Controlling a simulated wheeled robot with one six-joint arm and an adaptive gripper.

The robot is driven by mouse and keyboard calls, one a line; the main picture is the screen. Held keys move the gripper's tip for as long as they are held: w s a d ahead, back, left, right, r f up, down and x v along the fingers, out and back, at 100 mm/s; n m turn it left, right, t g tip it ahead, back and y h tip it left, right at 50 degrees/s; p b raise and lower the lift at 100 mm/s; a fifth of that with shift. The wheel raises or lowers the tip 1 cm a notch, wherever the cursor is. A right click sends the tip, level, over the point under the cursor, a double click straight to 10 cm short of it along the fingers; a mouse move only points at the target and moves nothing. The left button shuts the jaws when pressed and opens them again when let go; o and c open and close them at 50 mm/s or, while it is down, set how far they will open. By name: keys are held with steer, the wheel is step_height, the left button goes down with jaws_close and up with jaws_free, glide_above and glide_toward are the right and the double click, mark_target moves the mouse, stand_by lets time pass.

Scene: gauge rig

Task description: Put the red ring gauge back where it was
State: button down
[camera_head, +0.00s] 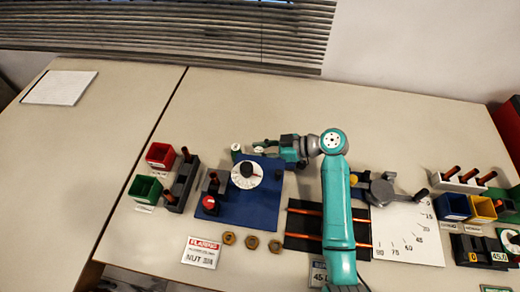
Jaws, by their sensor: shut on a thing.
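My gripper (249,151) reaches left from the teal arm and sits over the back edge of the blue board (262,212). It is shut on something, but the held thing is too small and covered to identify. I cannot make out a red ring gauge for certain. A small round red part (209,203) sits on a black stand at the left of the blue board, below an orange-tipped post; I cannot tell whether it is a ring. A white dial (246,175) lies on the board just in front of my gripper.
A red bin (160,155), a green bin (145,188) and a dark block with copper pegs (183,182) stand left. Several nuts (252,242) lie in front. A white peg rack (458,182) and bins stand right. The left table is mostly clear.

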steer(key=shift+f, duration=0.1)
steer(key=c, duration=0.9)
jaws_free()
steer(key=shift+d, duration=0.1)
steer(key=v, duration=1.2)
steer(key=shift+w+r, duration=0.1)
steer(key=shift+r, duration=0.25)
